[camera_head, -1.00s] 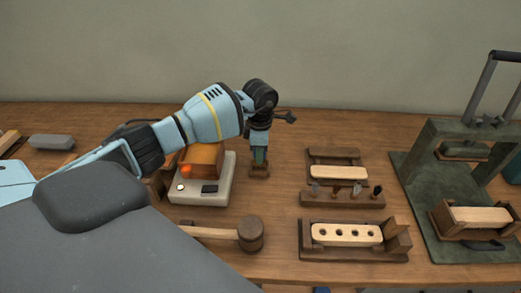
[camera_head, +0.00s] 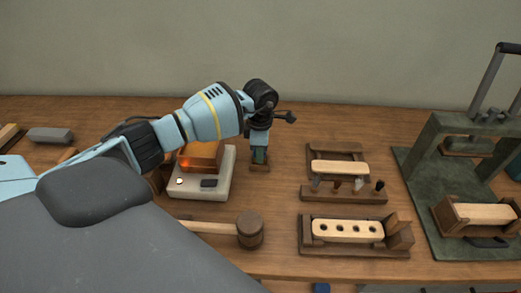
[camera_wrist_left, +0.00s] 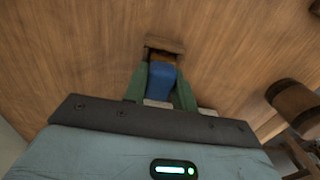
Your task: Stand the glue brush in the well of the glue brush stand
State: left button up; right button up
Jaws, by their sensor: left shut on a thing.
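The small wooden glue brush stand (camera_head: 260,168) is on the bench, right of the pale heater box. My left gripper (camera_head: 260,154) points down directly above it. In the left wrist view the gripper's green fingers (camera_wrist_left: 162,88) are shut on the glue brush (camera_wrist_left: 161,82), whose blue part shows between them, with a brown part beyond. The stand's wooden edge (camera_wrist_left: 164,44) shows just past the brush. The brush's lower end and the well are hidden, so I cannot tell whether the brush is inside the well. My right gripper is not in view.
The heater box (camera_head: 217,190) with a glowing orange block is close on the left. A wooden mallet (camera_head: 249,231) lies in front. Wooden racks and a drilled brush block (camera_head: 348,230) are to the right, with a green press (camera_head: 450,150) beyond. Bare bench lies behind the stand.

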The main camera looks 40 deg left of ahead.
pick_arm(q)
jog(key=shift+f, duration=0.25)
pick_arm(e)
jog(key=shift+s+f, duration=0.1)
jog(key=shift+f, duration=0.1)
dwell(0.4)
pick_arm(q)
jog(key=o, duration=1.3)
jog(key=shift+o, duration=0.2)
jog(key=shift+r, duration=0.15)
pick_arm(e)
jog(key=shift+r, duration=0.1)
pick_arm(q)
jog(key=shift+r+p, duration=0.4)
jog(key=shift+r, duration=0.7)
jog(key=shift+r+p, duration=0.85)
jog(key=shift+r, duration=1.45)
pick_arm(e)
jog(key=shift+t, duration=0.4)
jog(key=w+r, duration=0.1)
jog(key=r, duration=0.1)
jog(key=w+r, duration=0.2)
pick_arm(q)
jog(key=shift+f, duration=0.15)
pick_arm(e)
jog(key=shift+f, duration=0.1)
